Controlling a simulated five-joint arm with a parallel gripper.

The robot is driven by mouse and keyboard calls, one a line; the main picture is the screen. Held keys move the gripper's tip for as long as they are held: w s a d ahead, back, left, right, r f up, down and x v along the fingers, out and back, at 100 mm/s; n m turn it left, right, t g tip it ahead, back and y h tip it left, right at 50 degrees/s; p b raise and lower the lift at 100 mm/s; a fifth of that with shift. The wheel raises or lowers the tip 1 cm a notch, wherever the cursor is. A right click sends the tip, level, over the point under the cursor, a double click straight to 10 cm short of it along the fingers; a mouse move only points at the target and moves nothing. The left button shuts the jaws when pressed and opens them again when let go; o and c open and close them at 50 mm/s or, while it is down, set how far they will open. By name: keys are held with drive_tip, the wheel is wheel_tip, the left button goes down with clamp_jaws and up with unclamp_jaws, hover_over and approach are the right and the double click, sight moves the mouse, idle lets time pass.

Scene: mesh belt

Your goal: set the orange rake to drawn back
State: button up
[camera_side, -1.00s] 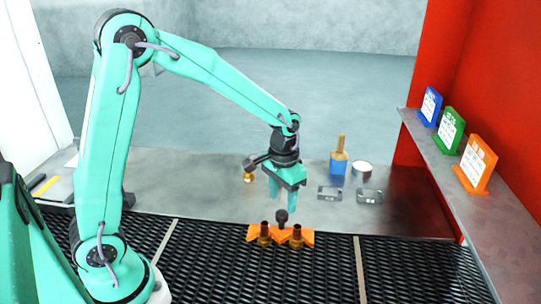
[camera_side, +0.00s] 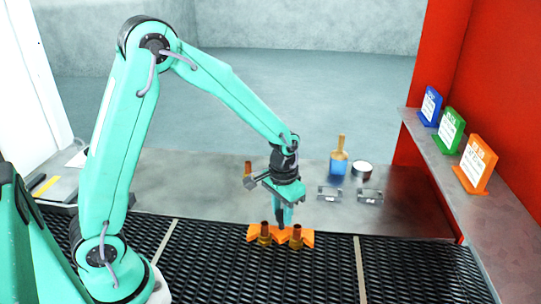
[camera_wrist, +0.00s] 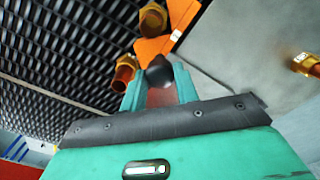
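The orange rake (camera_side: 308,238) lies across the near side of the bench at the mesh belt's far edge, with its dark round knob on top. It also shows in the wrist view (camera_wrist: 150,48). My gripper (camera_side: 284,218) is low over the rake and points down. In the wrist view my gripper (camera_wrist: 160,80) has its two fingers on either side of the dark knob (camera_wrist: 158,69). I cannot tell whether they press on it. In the side view the fingers largely hide the knob.
Two copper fittings (camera_side: 264,234) (camera_side: 297,238) stand upright just in front of the rake on the mesh belt (camera_side: 210,265). Another fitting (camera_side: 248,169), a blue brush (camera_side: 338,165), a tin (camera_side: 362,169) and small metal plates (camera_side: 329,194) are behind. Coloured signs (camera_side: 475,165) line the right ledge.

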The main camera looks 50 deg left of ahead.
clamp_jaws()
drive_tip(key=w+a, duration=1.4)
drive_tip(key=o, duration=0.9)
unclamp_jaws()
drive_tip(key=shift+o, duration=0.4)
drive_tip(key=shift+s+d, duration=0.1)
drive_tip(key=shift+r, duration=0.2)
wheel_tip(320, 180, up, 8)
drive_tip(key=shift+f, duration=0.25)
